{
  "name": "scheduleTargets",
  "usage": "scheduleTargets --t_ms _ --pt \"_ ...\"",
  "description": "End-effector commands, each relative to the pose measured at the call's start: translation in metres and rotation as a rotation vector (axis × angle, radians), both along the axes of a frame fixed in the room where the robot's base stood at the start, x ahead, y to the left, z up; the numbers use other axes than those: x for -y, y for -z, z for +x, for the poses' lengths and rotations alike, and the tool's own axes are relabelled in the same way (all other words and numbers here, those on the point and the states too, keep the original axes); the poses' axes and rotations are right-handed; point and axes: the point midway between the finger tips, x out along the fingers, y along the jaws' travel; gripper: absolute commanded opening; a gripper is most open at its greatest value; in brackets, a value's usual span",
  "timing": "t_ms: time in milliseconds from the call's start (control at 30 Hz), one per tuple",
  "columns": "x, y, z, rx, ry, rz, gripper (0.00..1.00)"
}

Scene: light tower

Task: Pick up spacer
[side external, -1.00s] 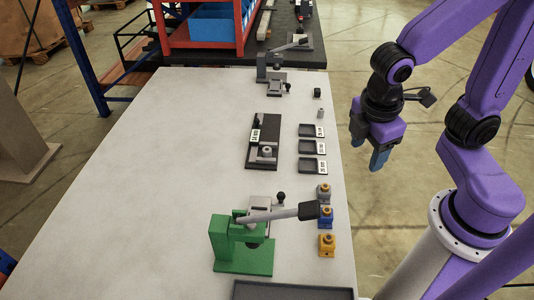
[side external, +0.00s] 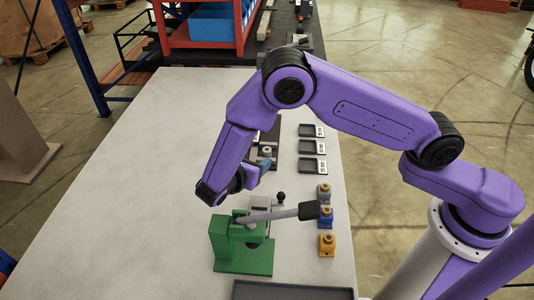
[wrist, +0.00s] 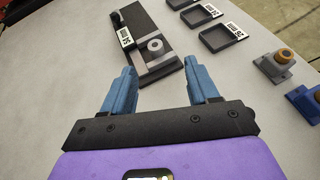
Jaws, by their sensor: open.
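A small grey ring-shaped piece, which looks like the spacer (wrist: 155,46), sits on a dark fixture (wrist: 135,20) with a white number label. It also shows in the side view (side external: 267,150), partly near my arm. My gripper (wrist: 162,80) is open, with its two blue fingers apart and nothing between them. In the wrist view the ring lies ahead of the fingertips, roughly in line with the gap. In the side view my gripper (side external: 262,166) is near the front end of the fixture. My arm hides much of the fixture there.
Several black labelled trays (side external: 312,147) line the right of the fixture. Grey, blue (side external: 325,217) and yellow (side external: 327,244) blocks stand near the right table edge. A green press (side external: 243,250) with a long lever (side external: 280,214) stands close in front of my gripper. The table's left is clear.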

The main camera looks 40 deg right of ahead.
Motion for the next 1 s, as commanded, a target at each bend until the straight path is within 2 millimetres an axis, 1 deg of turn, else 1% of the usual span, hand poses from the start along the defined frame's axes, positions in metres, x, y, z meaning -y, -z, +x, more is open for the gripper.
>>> scheduleTargets --t_ms 33,167,233,500,600,867,1000 --pt "-0.002 0.006 0.002 -0.006 -0.013 -0.024 0.59" --pt "-0.003 0.013 0.007 -0.009 -0.033 -0.057 0.59" --pt "0.001 0.015 0.01 -0.01 -0.035 -0.063 0.59" --pt "0.036 0.031 0.027 -0.011 -0.033 -0.061 0.59" --pt "0.045 0.036 0.032 -0.009 -0.035 -0.061 0.59" --pt "0.056 0.041 0.038 -0.009 -0.035 -0.059 0.59" --pt "0.069 0.046 0.044 -0.01 -0.032 -0.059 0.59"
